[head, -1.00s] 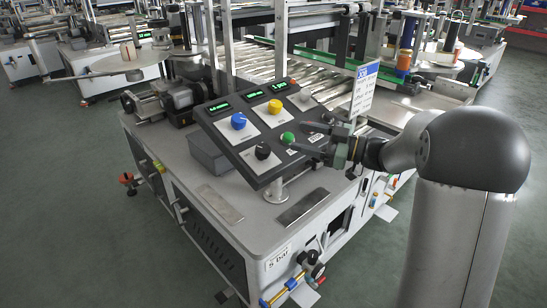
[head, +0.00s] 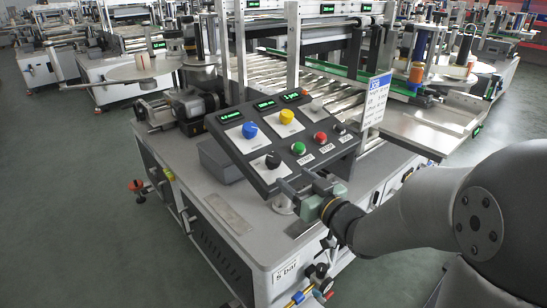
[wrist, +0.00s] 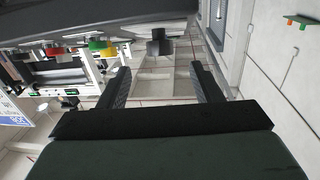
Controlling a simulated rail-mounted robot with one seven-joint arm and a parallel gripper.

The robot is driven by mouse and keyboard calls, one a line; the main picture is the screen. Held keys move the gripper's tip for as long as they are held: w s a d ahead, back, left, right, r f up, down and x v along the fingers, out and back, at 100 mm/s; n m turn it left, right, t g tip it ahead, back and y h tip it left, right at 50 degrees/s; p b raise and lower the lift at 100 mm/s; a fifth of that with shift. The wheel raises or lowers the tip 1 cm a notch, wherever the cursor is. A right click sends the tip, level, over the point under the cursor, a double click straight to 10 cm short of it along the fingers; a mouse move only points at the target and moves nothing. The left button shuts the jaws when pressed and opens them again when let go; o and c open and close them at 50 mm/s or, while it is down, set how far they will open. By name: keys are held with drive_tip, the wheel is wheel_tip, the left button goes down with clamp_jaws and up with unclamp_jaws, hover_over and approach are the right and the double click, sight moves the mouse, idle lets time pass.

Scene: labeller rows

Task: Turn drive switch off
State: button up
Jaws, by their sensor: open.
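The tilted control panel (head: 250,175) of the labeller carries a black rotary knob (head: 273,160) on a white plate at its lower left. Its label is too small to read, so I cannot tell for sure that it is the drive switch. My gripper (head: 298,190) is open and empty, in front of the panel's lower edge, below and right of this knob. In the wrist view the black knob (wrist: 160,42) stands ahead of the gap between the two open fingers (wrist: 162,85), apart from them.
A blue knob (head: 250,130), yellow knob (head: 287,116), green button (head: 298,148), red button (head: 320,137) and small dark control (head: 341,128) share the panel. A white sign (head: 376,100) stands right of it.

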sight(278, 165)
drive_tip(key=x, duration=1)
drive_tip(key=shift+w+a, duration=0.1)
drive_tip(key=c, duration=1)
